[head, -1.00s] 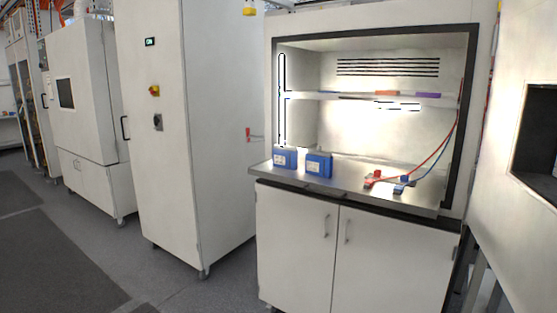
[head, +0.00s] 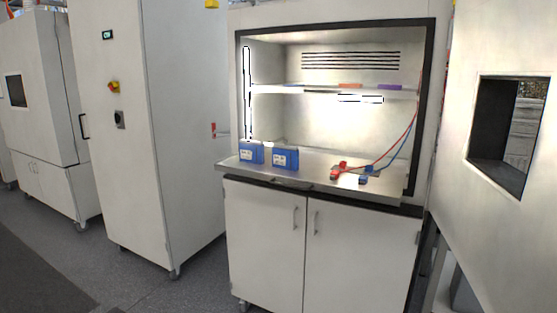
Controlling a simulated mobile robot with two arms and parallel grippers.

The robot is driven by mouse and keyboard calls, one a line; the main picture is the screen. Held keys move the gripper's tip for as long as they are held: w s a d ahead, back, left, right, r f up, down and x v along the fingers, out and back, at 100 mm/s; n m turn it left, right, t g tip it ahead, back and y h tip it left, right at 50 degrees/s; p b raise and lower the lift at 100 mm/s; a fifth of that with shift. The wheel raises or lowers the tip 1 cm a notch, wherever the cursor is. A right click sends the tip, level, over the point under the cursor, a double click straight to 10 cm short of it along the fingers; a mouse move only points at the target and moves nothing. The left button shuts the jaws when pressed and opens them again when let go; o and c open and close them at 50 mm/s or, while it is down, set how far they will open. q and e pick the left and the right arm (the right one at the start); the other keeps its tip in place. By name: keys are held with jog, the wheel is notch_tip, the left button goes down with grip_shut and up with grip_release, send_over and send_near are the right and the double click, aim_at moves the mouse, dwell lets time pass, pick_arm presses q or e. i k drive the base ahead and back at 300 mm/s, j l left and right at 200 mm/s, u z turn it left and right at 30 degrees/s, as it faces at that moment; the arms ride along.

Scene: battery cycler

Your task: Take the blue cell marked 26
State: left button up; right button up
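Two blue cells stand side by side on the metal worktop of an open cabinet in the head view. One is the left blue cell (head: 251,153), the other the right blue cell (head: 285,158). Each has a white label on its front, but the numbers are too small to read, so I cannot tell which is marked 26. Neither of my grippers is in view.
Red clamp (head: 339,170) and blue clamp (head: 368,174) with cables lie on the worktop (head: 308,175), right of the cells. A shelf (head: 300,89) runs above. A tall white cabinet (head: 145,140) stands left; a panel with a dark opening (head: 500,140) stands right. Grey floor is clear in front left.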

aim_at(249, 153)
jog(key=i+l, duration=0.25)
jog(key=i, duration=0.25)
jog(key=i+l+u, duration=0.15)
jog(key=i, duration=0.35)
jog(key=l, duration=0.1)
